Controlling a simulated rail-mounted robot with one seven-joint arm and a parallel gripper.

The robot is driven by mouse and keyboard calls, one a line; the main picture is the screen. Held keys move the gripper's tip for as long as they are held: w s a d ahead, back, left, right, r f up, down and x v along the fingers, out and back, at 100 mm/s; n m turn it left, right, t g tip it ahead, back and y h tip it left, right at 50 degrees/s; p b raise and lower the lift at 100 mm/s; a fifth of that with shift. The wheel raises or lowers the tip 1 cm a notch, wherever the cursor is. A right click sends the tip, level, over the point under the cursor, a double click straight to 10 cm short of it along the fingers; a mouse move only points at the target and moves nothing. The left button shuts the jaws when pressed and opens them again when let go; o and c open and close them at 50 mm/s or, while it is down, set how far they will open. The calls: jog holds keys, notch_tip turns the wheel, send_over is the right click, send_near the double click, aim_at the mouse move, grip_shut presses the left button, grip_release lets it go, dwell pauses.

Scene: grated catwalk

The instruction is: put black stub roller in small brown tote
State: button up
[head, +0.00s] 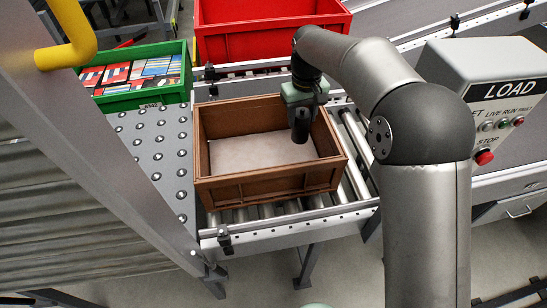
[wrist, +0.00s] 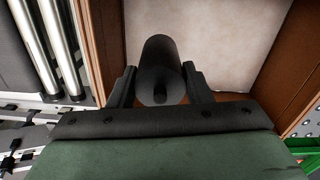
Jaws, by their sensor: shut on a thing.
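The small brown tote (head: 268,186) stands on the roller conveyor in the middle of the head view, with a pale bare floor inside. My gripper (head: 301,122) is over the right part of the tote, pointing down. In the wrist view my gripper (wrist: 159,88) is shut on the black stub roller (wrist: 158,58), a dark cylinder between the two fingers. The roller (head: 301,130) hangs at the tote's opening in the head view. I cannot tell whether its lower end touches the tote floor.
A green tote (head: 140,97) with colourful flat items stands at the back left. A red tote (head: 265,42) is behind the brown one. A grey control box marked LOAD (head: 490,85) is at the right. A ball-transfer table (head: 160,150) lies left of the brown tote.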

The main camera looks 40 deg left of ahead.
aim_at(300, 142)
notch_tip(300, 142, down, 9)
jog(key=shift+p, duration=0.6)
jog(key=shift+f, duration=0.1)
jog(key=shift+f+b, duration=0.45)
jog(key=shift+f, duration=0.15)
jog(key=o, duration=1.1)
notch_tip(300, 142, up, 13)
jog(key=shift+r, duration=0.1)
